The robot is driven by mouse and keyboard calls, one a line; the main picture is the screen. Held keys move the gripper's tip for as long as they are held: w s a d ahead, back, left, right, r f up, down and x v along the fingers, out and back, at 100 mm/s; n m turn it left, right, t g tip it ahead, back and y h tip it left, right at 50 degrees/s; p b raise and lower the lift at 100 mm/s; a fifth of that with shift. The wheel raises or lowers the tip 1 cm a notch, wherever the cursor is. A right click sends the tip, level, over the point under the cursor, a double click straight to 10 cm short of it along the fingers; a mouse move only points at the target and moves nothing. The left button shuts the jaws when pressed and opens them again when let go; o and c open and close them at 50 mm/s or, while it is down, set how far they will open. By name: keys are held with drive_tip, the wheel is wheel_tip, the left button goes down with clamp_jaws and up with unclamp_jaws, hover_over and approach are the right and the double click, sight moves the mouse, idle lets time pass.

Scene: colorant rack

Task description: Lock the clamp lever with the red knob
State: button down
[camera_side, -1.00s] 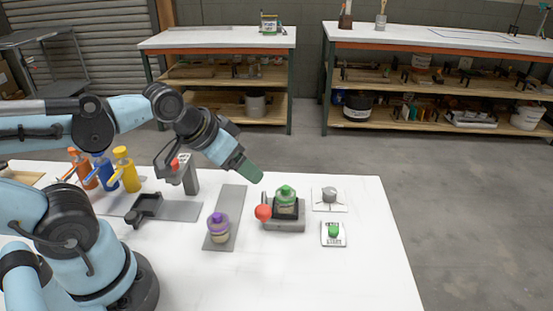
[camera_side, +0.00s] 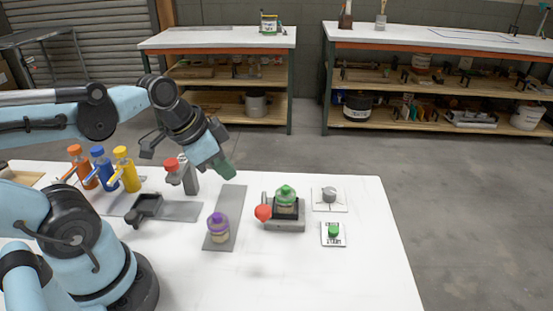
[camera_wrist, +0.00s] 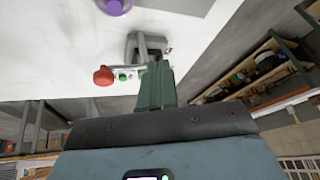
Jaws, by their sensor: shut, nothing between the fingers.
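The red knob (camera_side: 263,212) of the clamp lever sits at the left front of a grey clamp base (camera_side: 290,226). A green-capped jar (camera_side: 286,194) stands in the clamp. In the wrist view the red knob (camera_wrist: 104,76) is left of my fingers, with the clamp (camera_wrist: 150,44) beyond them. My gripper (camera_side: 228,170) has its green fingers shut and empty. It is in the air up and to the left of the clamp in the side view, apart from the knob. The fingers (camera_wrist: 157,85) hide part of the clamp in the wrist view.
A purple-capped jar (camera_side: 218,228) stands on a grey strip left of the clamp. A grey dial (camera_side: 329,195) and a green start button (camera_side: 333,230) are on its right. Orange, blue and yellow bottles stand far left. The front of the table is clear.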

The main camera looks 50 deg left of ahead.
drive_tip(key=s+r+m+g+h, duration=0.1)
drive_tip(key=s+r+m+h, duration=0.1)
drive_tip(key=m, duration=0.7)
drive_tip(key=s+r+m+g+h, duration=0.1)
drive_tip(key=s+m+h, duration=0.3)
drive_tip(key=m, duration=0.5)
drive_tip(key=shift+s+a+r+m+g, duration=0.3)
drive_tip(key=shift+s+r, duration=0.4)
drive_tip(key=shift+r, duration=0.1)
drive_tip(key=w+d+f, duration=0.5)
drive_tip(key=d+f, duration=0.2)
drive_tip(key=f, duration=0.1)
drive_tip(key=shift+w+d, duration=0.25)
drive_tip(key=shift+w, duration=0.15)
